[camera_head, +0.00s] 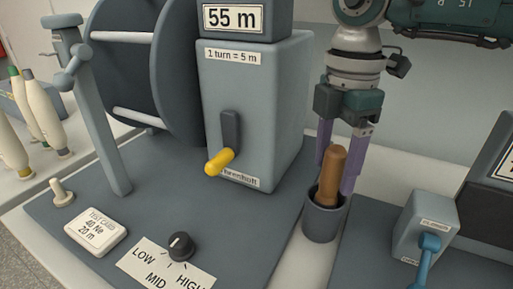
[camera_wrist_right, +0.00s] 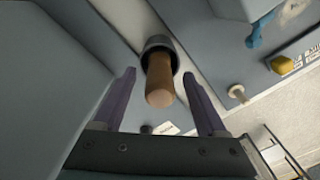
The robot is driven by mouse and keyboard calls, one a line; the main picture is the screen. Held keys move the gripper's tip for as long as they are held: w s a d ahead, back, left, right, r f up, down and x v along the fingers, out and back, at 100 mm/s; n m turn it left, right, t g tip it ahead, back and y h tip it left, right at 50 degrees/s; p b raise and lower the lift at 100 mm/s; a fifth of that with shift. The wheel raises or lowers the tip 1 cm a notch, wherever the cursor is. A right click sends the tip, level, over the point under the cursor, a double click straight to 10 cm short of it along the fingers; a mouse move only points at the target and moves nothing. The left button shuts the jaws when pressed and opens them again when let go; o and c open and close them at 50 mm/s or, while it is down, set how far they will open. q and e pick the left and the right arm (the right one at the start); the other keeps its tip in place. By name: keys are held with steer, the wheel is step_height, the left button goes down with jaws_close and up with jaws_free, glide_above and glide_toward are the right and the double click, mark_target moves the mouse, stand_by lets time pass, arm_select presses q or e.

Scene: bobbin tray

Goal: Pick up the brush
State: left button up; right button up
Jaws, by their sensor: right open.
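The brush shows as a brown wooden handle (camera_head: 333,172) standing up, slightly tilted, in a dark grey cup (camera_head: 322,222). Its lower end is hidden inside the cup. My right gripper (camera_head: 337,178) comes down from above, with its purple fingers on either side of the handle near the cup in the head view. In the right wrist view the handle (camera_wrist_right: 159,80) lies between the two spread fingers (camera_wrist_right: 160,88), with a gap on each side. The right gripper is open and holds nothing. My left gripper is not in view.
A grey machine box (camera_head: 255,110) with a yellow-handled crank (camera_head: 219,161) stands left of the cup. A smaller box (camera_head: 425,228) with a blue lever (camera_head: 429,256) is to the right. A white test card (camera_head: 96,231) and a black knob (camera_head: 181,246) are at front left.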

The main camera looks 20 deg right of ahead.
steer(key=shift+f, duration=0.3)
jaws_close()
stand_by(0.4)
